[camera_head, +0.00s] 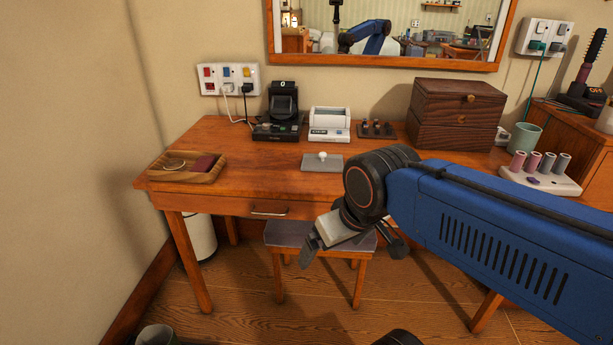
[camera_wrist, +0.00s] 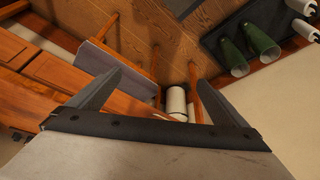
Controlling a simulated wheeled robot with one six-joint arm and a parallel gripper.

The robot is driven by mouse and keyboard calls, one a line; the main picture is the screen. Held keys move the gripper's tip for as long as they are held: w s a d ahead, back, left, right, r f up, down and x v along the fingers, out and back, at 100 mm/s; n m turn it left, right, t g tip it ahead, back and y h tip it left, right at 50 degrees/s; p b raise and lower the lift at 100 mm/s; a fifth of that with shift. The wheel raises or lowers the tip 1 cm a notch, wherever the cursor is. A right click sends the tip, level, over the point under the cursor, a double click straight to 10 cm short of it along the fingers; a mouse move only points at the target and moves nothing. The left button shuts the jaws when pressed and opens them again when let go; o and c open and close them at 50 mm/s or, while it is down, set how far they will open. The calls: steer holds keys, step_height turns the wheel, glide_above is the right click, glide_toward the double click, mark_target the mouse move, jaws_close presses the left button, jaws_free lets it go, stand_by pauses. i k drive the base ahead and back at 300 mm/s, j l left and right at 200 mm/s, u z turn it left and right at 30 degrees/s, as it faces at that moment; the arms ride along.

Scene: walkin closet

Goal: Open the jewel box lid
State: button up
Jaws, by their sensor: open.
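The jewel box appears to be the dark brown wooden box (camera_head: 440,110) at the back right of the desk (camera_head: 240,180). My gripper (camera_head: 352,250) hangs in front of the desk's front edge, over the stool, well to the lower left of the box. The gripper is open and empty, its two fingers spread apart in the wrist view (camera_wrist: 165,95). The box does not show in the wrist view.
A wooden tray (camera_head: 212,173), a black device (camera_head: 280,110), a white device (camera_head: 329,124) and a grey plate with a white knob (camera_head: 310,163) are on the desk. A green cup (camera_head: 523,139) stands right of the box. A stool (camera_head: 283,236) is below; a mirror hangs behind.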

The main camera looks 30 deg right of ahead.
mark_target(470, 91)
steer(key=z, duration=1.55)
